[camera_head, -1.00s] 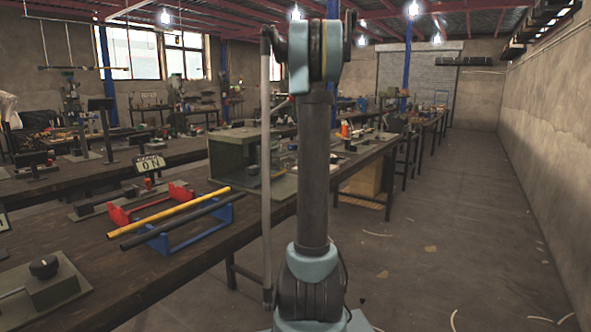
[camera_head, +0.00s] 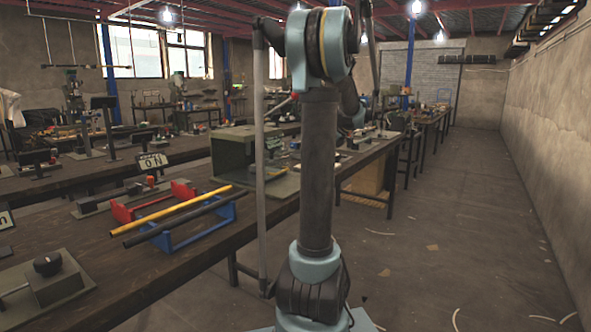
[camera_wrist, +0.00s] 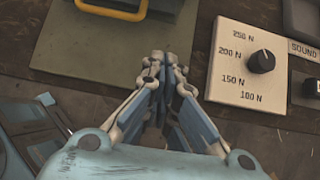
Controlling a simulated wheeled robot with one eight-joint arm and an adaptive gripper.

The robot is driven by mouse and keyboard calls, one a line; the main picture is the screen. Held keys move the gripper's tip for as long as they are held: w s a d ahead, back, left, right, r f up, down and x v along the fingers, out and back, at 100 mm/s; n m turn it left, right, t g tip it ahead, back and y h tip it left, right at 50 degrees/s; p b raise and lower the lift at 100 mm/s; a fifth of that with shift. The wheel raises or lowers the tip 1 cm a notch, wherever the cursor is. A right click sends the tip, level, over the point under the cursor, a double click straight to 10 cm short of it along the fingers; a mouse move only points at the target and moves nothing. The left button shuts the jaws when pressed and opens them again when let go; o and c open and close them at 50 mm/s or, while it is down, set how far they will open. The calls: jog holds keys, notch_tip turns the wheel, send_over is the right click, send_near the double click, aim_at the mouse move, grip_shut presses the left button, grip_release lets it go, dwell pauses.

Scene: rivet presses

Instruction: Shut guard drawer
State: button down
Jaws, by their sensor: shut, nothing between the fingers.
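In the head view a green open-fronted box (camera_head: 232,149) stands on the long bench, with a flat green tray (camera_head: 270,183) reaching out in front of it. I cannot tell for sure whether this is the guard drawer. In the wrist view a grey-green plate (camera_wrist: 125,40) with a yellow handle (camera_wrist: 112,9) lies at the upper left. I cannot tell whether it is the drawer's front. My gripper (camera_wrist: 164,72) is shut and empty over the dark bench top, just right of and below the plate. My arm hides it in the head view.
A dial panel (camera_wrist: 247,66) marked from 100 N to 250 N is right of my gripper, with a "SOUND" panel (camera_wrist: 303,50) beyond. In the head view, yellow and black bars (camera_head: 170,210) lie across red and blue stands.

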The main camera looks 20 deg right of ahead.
jog(key=shift+t+y, duration=0.3)
jog(key=shift+t, duration=0.3)
jog(key=x, duration=0.9)
jog(key=shift+s+f, duration=0.1)
jog(key=shift+f, duration=0.45)
jog(key=shift+w+a+r, duration=0.15)
jog(key=shift+w+a, duration=0.65)
jog(key=shift+w, duration=0.05)
jog(key=shift+w+a, duration=0.45)
jog(key=shift+w, duration=0.1)
jog(key=shift+d, duration=0.1)
